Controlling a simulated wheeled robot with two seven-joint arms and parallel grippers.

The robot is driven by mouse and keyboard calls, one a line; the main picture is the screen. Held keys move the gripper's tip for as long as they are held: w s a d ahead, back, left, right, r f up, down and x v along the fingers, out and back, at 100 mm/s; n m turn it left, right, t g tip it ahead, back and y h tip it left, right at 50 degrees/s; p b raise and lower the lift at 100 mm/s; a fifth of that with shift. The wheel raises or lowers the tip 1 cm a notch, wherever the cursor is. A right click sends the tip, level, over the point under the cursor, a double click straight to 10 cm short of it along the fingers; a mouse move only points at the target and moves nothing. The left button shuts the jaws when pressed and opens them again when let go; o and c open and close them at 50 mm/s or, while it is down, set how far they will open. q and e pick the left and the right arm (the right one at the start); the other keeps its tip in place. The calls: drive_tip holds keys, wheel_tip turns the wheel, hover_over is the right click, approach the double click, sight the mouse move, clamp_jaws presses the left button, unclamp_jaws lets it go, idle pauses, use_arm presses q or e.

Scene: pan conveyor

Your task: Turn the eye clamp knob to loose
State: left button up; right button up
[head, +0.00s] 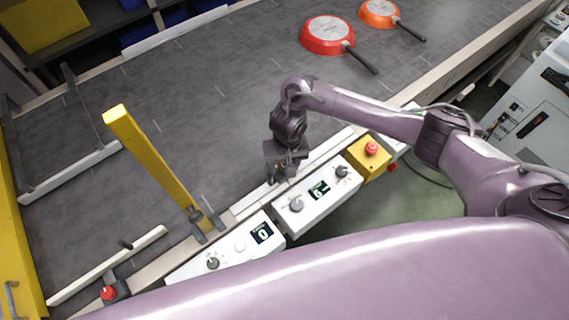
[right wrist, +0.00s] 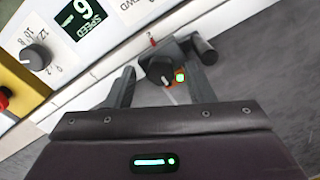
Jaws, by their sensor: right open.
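In the right wrist view, a black eye clamp knob (right wrist: 158,70) with a pale pointer line sits on a dark clamp body beside a small lit green lamp (right wrist: 180,77). My right gripper (right wrist: 162,82) is open, with one finger on each side of the knob in that view. I cannot tell whether either finger touches it. In the head view my right gripper (head: 279,178) points down at the conveyor's near rail, and it largely hides the clamp there. My left gripper is not in view.
A white control box (head: 318,207) with a display stands close beside my gripper. A second white box (head: 228,250) and a yellow emergency-stop box (head: 368,160) flank it. A yellow post (head: 150,160) rises to the left. A red pan (head: 327,35) and an orange pan (head: 379,13) lie far back.

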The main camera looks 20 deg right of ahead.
drive_tip(key=c, duration=1)
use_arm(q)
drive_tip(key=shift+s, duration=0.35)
